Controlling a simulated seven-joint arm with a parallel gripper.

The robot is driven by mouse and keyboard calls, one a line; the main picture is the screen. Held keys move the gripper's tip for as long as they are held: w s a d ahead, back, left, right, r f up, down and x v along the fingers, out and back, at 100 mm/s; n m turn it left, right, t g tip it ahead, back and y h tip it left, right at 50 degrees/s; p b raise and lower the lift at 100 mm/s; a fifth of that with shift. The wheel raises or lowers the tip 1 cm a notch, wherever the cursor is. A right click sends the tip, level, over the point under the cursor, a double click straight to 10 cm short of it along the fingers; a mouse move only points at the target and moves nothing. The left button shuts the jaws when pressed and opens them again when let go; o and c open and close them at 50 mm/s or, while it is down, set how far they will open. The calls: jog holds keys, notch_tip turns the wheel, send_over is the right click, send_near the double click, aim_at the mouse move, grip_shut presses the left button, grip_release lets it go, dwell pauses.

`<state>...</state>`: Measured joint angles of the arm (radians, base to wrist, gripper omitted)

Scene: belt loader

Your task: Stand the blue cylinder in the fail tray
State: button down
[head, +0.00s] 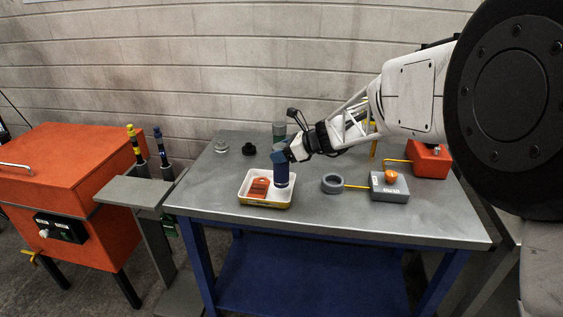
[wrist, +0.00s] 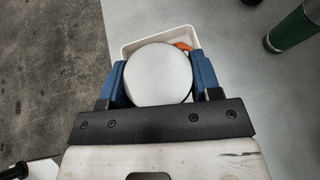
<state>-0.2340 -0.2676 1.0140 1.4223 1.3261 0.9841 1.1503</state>
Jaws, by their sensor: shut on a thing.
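The blue cylinder (head: 282,180) is upright between the blue fingers of my gripper (head: 281,156). In the wrist view its pale round top (wrist: 159,75) fills the space between the two fingers (wrist: 160,84). My gripper is shut on it from above. The cylinder's lower end is over or inside the right part of the white tray (head: 264,204), the only tray in view. I cannot tell whether it touches the tray floor. An orange-red piece (head: 259,187) lies in the tray's left part. In the wrist view the tray (wrist: 128,48) is partly hidden behind the cylinder.
A green cylinder (head: 279,130) stands behind my gripper. A clear disc (head: 221,146) and a black knob-like part (head: 249,150) lie back left. A grey ring (head: 332,184) and a grey box with an orange button (head: 390,188) are to the right. The table's front left is clear.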

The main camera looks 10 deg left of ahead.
jog(key=shift+f, duration=1.8)
jog(key=shift+c, duration=1.6)
grip_release()
jog(key=v, duration=1.2)
